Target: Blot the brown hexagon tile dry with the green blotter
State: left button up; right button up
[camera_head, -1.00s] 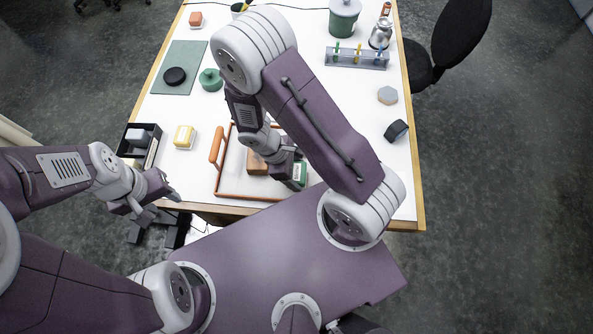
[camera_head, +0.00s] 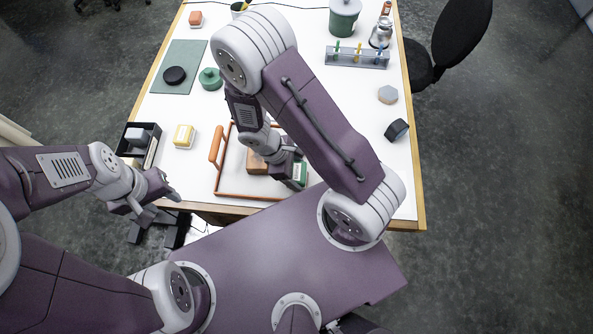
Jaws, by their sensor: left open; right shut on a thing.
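A brown tile (camera_head: 256,163) lies in the orange-rimmed white tray (camera_head: 217,184) near the table's front edge. My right arm partly covers it, so I cannot make out its full outline. My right gripper (camera_head: 290,171) is low over the tray, just right of the brown tile, and is shut on the green blotter (camera_head: 301,175), a green block with a pale label. I cannot tell whether the blotter touches the tile or the tray floor. My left gripper (camera_head: 156,199) is open and empty, in front of the table's front left edge.
A yellow block (camera_head: 184,136) and a black box (camera_head: 153,148) stand left of the tray.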

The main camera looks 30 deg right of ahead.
dwell(0.3)
notch_tip(320, 180, up, 7)
jog(key=p, duration=0.6)
